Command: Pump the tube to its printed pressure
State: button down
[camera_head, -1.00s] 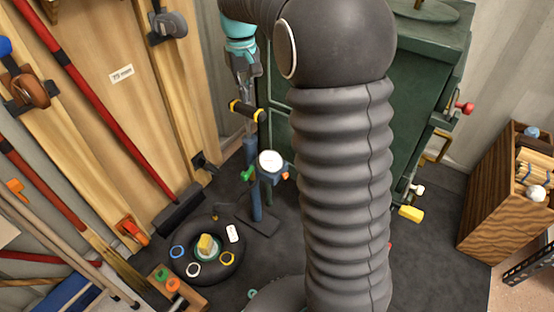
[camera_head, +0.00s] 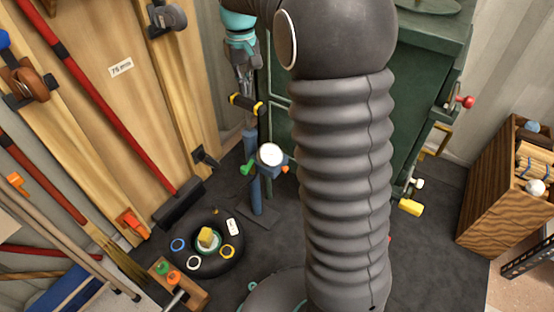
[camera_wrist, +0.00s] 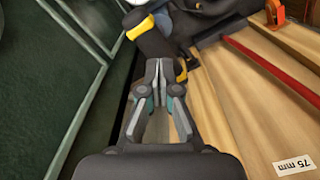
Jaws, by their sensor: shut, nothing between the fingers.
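The pump (camera_head: 254,180) stands upright on the floor, blue-bodied. Its black crossbar handle with yellow ends (camera_head: 246,104) is at its top. A white round gauge (camera_head: 270,155) sits on its side; its reading is too small to make out. My gripper (camera_head: 247,92) is shut and empty, pointing down just above the handle's middle. In the wrist view, my fingertips (camera_wrist: 159,64) are together over the handle, between its yellow ends (camera_wrist: 140,28); I cannot tell whether they touch it. The black tube (camera_head: 207,262) lies flat on the floor with a white label (camera_head: 233,227), unreadable here.
A green cabinet (camera_head: 425,115) stands close to the pump's right. A wooden wall with hung tools and a "75 mm" label (camera_head: 121,67) is at left. A wooden crate (camera_head: 505,195) stands at right.

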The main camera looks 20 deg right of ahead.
aim_at(246, 100)
jog(key=shift+f, duration=0.1)
jog(key=shift+f+b, duration=1.55)
jog(key=shift+f, duration=1.35)
notch_tip(246, 100, up, 6)
jog(key=p, duration=0.5)
jog(key=shift+r, duration=0.1)
jog(key=s+r+t+p, duration=0.1)
jog(key=s+r+t, duration=0.1)
jog(key=s, duration=1.3)
jog(key=s+r+m+t+p, duration=0.1)
jog(key=s+r+t+p, duration=0.1)
jog(key=s, duration=1.3)
jog(key=shift+s+r+t, duration=0.2)
jog(key=shift+r+t, duration=0.45)
jog(key=shift+t, duration=0.15)
